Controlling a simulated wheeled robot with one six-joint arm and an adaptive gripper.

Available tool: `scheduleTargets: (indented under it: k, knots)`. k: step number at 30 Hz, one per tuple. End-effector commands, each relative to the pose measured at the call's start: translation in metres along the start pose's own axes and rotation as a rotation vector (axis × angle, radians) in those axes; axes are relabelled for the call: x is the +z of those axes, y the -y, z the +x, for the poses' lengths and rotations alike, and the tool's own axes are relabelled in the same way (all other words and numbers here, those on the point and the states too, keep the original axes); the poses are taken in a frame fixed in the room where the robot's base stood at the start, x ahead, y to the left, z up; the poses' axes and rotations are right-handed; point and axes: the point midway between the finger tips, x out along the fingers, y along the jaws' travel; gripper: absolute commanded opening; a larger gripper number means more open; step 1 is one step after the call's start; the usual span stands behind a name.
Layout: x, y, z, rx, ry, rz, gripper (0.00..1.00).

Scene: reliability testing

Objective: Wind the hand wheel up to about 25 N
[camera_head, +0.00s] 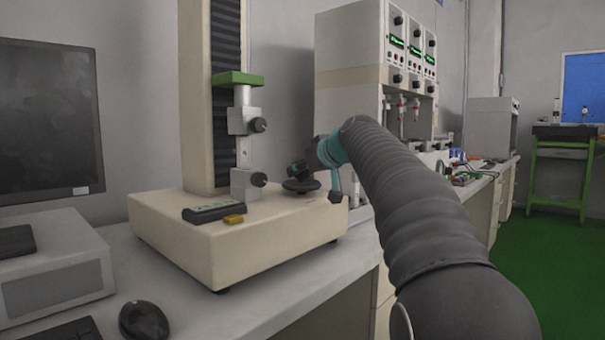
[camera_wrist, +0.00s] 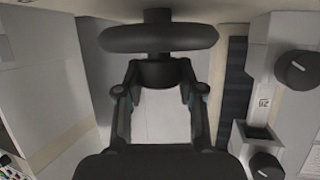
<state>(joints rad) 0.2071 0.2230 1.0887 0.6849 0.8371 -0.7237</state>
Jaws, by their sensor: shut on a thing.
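The hand wheel (camera_head: 301,186) is a dark disc on the right part of the cream test stand's base (camera_head: 190,240). In the wrist view the wheel (camera_wrist: 158,37) spans the top centre, with a dark hub towards my fingers. My gripper (camera_head: 314,166) reaches it from the right and above. In the wrist view both fingers of my gripper (camera_wrist: 158,76) close in on the hub, so it is shut on the hand wheel; the exact contact is partly hidden. A grey device (camera_head: 213,211) with a small display lies on the base; I cannot read a force value.
Two clamps with dark knobs, upper (camera_head: 247,122) and lower (camera_head: 246,184), stand left of the wheel against the tall column (camera_head: 198,90). A yellow block (camera_head: 234,219) lies on the base. A monitor (camera_head: 45,120) and mouse (camera_head: 144,320) are at left; a tall instrument (camera_head: 350,75) stands behind.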

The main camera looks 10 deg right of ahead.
Motion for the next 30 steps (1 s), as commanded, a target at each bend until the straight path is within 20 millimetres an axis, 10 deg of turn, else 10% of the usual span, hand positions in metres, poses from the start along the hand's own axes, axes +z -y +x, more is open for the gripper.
scheduleTargets:
  k: [13,14,17,30]
  knots:
    - [-0.001,0.000,0.000,0.043,-0.003,0.017,0.03]
    - [-0.001,0.000,0.000,0.043,-0.004,0.017,0.40]
    - [-0.001,0.000,0.000,0.043,-0.003,0.017,0.64]
    - [-0.001,0.000,-0.011,0.044,-0.003,0.018,0.64]
